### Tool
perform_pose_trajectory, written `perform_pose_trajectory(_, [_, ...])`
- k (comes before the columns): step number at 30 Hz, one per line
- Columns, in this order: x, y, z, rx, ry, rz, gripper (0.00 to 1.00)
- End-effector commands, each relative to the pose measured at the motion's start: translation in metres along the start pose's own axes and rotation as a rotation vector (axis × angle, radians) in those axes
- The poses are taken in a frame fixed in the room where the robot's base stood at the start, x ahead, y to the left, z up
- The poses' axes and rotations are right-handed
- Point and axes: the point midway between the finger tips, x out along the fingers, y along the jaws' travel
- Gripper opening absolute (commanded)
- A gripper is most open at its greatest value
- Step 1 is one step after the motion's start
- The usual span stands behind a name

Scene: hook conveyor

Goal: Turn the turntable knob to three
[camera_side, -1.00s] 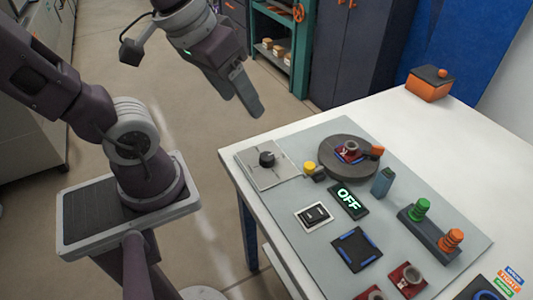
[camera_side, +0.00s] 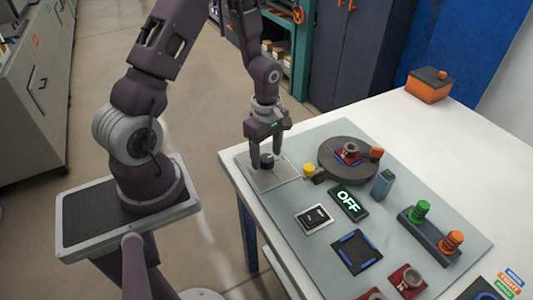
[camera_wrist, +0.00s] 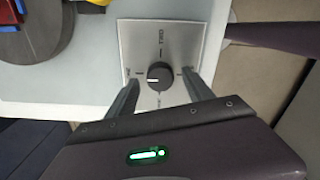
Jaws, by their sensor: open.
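The black knob (camera_side: 267,161) sits on a light square plate (camera_side: 281,178) at the near left corner of the grey board. In the wrist view the knob (camera_wrist: 159,76) shows a white pointer line aimed left in the picture. The plate (camera_wrist: 186,37) has tick marks around the knob; the word TWO reads at the top, and the other labels are partly hidden or too small to read. My gripper (camera_side: 265,158) points down over the knob. Its two fingers are open, one on either side of the knob, with gaps visible in the wrist view (camera_wrist: 160,88). The round turntable (camera_side: 335,171) holds a red part.
A yellow button (camera_side: 309,170) stands between the knob plate and the turntable. A display (camera_side: 348,201) reads OFF, with a switch (camera_side: 313,217) beside it.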

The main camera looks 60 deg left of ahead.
Motion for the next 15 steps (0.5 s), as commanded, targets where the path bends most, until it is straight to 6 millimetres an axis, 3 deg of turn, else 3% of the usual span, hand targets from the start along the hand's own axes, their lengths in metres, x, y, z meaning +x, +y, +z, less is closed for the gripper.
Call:
perform_pose_trajectory(8, [0.0035,0.0,-0.0001,0.001,0.0,0.0,0.6])
perform_pose_trajectory(15, [0.0032,-0.0001,0.0,0.001,0.0,0.0,0.13])
